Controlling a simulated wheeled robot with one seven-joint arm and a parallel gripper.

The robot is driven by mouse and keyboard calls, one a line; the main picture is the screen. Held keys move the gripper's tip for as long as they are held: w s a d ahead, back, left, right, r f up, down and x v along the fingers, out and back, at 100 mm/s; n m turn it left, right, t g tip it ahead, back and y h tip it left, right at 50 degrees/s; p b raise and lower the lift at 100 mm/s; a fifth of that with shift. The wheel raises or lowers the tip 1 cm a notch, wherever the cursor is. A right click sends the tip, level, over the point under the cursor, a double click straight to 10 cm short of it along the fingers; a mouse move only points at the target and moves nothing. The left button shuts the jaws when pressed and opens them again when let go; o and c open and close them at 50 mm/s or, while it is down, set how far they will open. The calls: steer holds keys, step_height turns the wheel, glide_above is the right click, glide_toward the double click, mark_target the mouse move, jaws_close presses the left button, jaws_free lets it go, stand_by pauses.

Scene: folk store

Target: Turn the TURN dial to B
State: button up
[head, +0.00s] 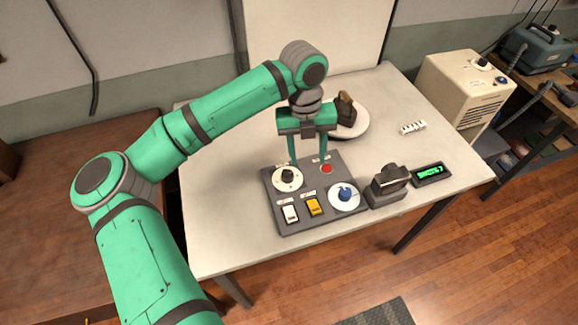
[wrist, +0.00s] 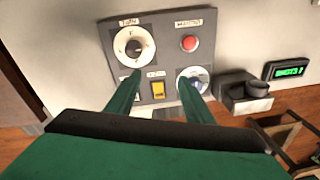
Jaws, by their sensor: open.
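The TURN dial is a black knob on a white disc (head: 288,179), at the far left of a grey control panel (head: 275,219). In the wrist view the dial (wrist: 135,46) sits below a label reading TURN. Marks on its disc are too small to read, so I cannot tell its setting. My gripper (head: 307,161) is open and empty, its green fingers pointing down above the panel's far part, apart from the dial. In the wrist view the fingertips (wrist: 160,78) show nearer the camera than the dial, with the knob outside the gap.
The panel also bears a red button (head: 326,169), a blue knob (head: 345,195), a white switch (head: 290,213) and a yellow switch (head: 314,207). A dark device (head: 387,187) and a green-lit display (head: 429,174) stand right. A round white stand (head: 358,122) is behind my gripper.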

steer(key=y, duration=0.1)
glide_toward(288, 173)
steer(key=shift+n, duration=0.4)
steer(key=f, duration=0.8)
steer(key=shift+s+a+f, duration=0.15)
steer(key=shift+s+f, duration=0.05)
steer(key=shift+f, duration=0.2)
steer(key=c, duration=1)
